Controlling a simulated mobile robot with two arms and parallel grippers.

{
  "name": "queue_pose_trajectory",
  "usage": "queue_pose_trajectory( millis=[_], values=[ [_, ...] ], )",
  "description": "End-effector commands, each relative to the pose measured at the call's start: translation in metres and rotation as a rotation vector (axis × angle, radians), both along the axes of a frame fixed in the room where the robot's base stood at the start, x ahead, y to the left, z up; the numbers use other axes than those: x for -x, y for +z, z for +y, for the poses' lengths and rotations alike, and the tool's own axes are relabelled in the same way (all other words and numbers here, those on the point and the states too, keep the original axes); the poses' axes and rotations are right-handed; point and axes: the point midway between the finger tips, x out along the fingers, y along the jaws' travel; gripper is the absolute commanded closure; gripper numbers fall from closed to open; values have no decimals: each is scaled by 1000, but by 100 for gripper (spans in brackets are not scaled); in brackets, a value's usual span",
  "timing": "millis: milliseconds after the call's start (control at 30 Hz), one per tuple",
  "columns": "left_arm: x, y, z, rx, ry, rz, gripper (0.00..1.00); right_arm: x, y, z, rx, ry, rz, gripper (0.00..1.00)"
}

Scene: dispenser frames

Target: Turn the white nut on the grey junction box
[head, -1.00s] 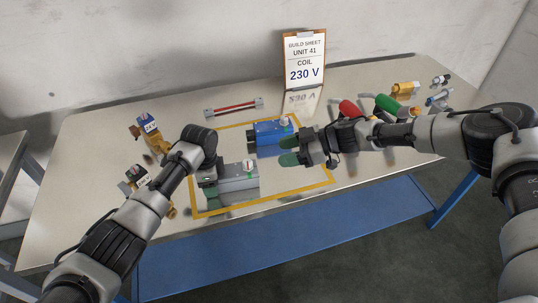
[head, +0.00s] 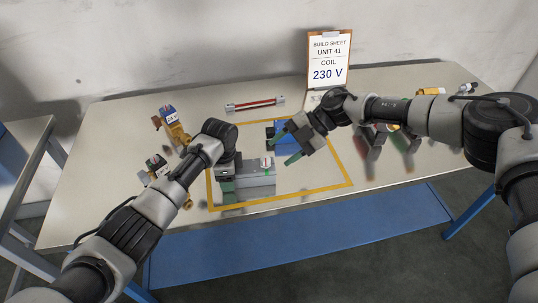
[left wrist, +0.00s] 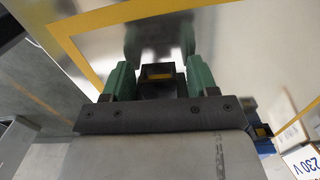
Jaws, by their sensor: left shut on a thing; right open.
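The grey junction box (head: 258,180) lies inside the yellow outline in the head view. A small white part, seemingly the nut (head: 266,163), shows on its top near the right end, with a green mark beside it. My left gripper (head: 226,186) is at the box's left end. In the left wrist view its green fingers (left wrist: 155,80) are shut on a dark end block with a yellow patch. My right gripper (head: 287,147) is open and empty, above and right of the grey box, apart from the nut. It partly hides the blue unit (head: 262,131).
A red-striped bar (head: 255,104) lies behind the outline. Brass-coloured fittings (head: 175,128) with labels are at left. A build sheet (head: 328,60) reading COIL 230 V stands at the back. The outline's right part is clear.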

Motion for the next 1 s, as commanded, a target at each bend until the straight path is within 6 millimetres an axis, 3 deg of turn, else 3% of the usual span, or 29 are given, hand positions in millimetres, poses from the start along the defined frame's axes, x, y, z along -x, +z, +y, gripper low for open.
queue_pose_trajectory(
  millis=[100,300,500,767,867,1000],
  values=[
    [0,0,0,1,0,-1,71,1,7,18,93,279,-212,46],
    [0,0,0,1,0,0,71,-8,19,33,270,728,-518,46],
    [0,0,0,1,0,0,71,-25,36,42,448,1089,-716,46],
    [0,0,0,1,0,0,71,-38,51,45,571,1296,-804,46],
    [0,0,0,1,0,0,71,-39,45,45,582,1311,-808,46],
    [0,0,0,1,0,0,71,-39,23,44,580,1310,-806,46]
  ],
)
